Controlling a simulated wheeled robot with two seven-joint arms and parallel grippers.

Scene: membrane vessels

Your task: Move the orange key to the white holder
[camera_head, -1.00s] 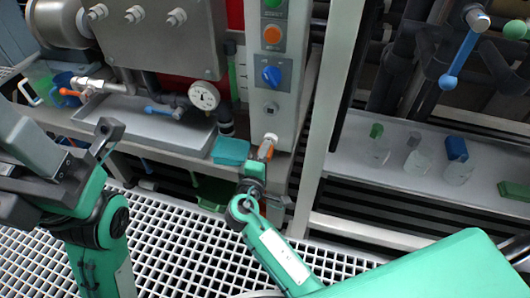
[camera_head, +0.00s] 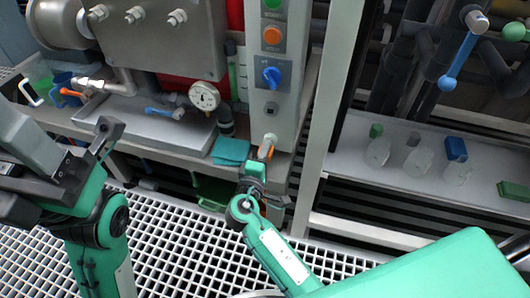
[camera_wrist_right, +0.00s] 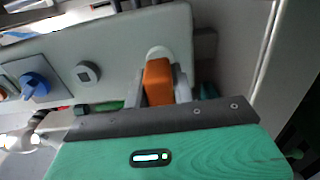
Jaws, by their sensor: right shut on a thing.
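The orange key (camera_head: 265,151) is between the fingers of my right gripper (camera_head: 262,158), low on the front of the grey control column. In the right wrist view the orange key (camera_wrist_right: 158,82) sits between the two grey fingers (camera_wrist_right: 160,92), which are shut on it. The white holder (camera_wrist_right: 158,52) is a round piece on the panel, right at the key's far end. It also shows in the head view (camera_head: 270,138). I cannot tell whether key and holder are joined or only touching. My left gripper (camera_head: 107,138) is raised at the left, away from both; its opening is unclear.
On the column are an orange button (camera_head: 271,34), a blue knob (camera_head: 271,76) and a dark round socket (camera_head: 271,109). A pressure gauge (camera_head: 204,96) and a teal box (camera_head: 231,151) are to the left. A shelf (camera_head: 350,155) with small bottles is to the right.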

